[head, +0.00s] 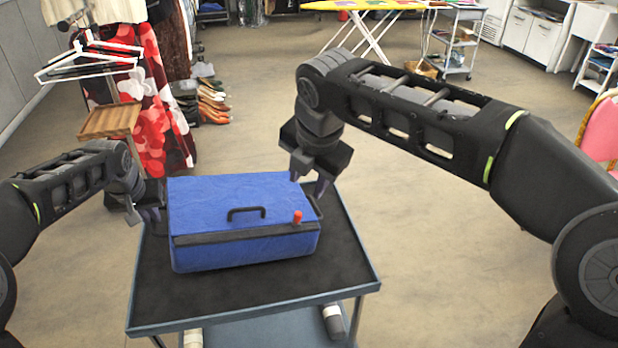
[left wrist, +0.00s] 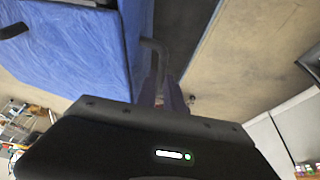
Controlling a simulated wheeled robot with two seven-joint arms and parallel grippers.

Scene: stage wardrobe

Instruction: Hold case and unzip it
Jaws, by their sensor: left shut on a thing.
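A blue case (head: 240,205) lies closed on a cart, with a dark carry handle (head: 246,212) on top. A dark zip strip (head: 245,234) runs along its front upper edge, with a red zip pull (head: 297,217) near its right end. My left gripper (head: 147,214) is at the case's left side, shut on a dark side handle, which shows in the left wrist view (left wrist: 156,50); its fingertips are partly hidden there. My right gripper (head: 308,186) is above the case's right end, behind the red pull, with its fingers apart and empty.
The dark-topped cart (head: 345,270) has bare room in front and to the right of the case. A clothes rack with hangers (head: 90,60) and a red patterned garment (head: 165,120) stands behind left. An ironing board (head: 365,5) and shelf trolley (head: 458,40) are far back.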

